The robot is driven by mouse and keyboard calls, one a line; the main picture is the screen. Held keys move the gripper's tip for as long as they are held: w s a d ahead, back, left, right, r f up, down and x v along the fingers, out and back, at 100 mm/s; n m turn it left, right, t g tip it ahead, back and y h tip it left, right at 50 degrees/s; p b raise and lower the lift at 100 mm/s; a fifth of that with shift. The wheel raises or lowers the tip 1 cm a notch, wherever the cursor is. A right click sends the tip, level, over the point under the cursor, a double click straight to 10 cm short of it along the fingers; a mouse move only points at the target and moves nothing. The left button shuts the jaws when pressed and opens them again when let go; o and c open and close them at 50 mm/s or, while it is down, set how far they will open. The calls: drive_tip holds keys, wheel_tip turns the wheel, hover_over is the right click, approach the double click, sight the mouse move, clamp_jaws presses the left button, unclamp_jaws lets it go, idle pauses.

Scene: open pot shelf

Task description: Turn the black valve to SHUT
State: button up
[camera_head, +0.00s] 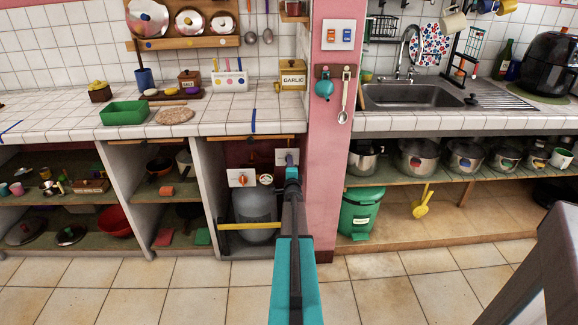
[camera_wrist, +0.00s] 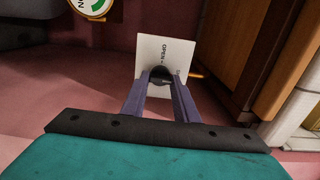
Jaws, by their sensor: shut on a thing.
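The black valve (camera_wrist: 161,73) sits on a white plate (camera_wrist: 158,48) in the wrist view. My gripper (camera_wrist: 161,84) is shut on it, with one finger on each side. The plate reads OPEN; a second word near the right finger is mostly hidden. The fingers cover much of the valve, and I cannot tell exactly where it points. In the head view the same plate (camera_head: 281,157) is under the counter beside the pink pillar, and my gripper (camera_head: 291,166) reaches it from the front and hides the valve.
Left of the plate are another white plate with an orange-red valve (camera_head: 241,178) and a round gauge (camera_head: 266,180). Below stands a grey gas cylinder (camera_head: 252,208) behind a yellow bar (camera_head: 240,226). The pink pillar (camera_head: 328,190) is close on the right. The floor in front is clear.

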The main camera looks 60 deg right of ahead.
drive_tip(key=shift+s+d+r, duration=0.1)
drive_tip(key=shift+d+r, duration=0.05)
drive_tip(key=o, duration=1)
drive_tip(key=shift+c, duration=0.2)
drive_tip(key=shift+o, duration=0.5)
drive_tip(key=v, duration=1.4)
drive_tip(key=shift+b, duration=0.45)
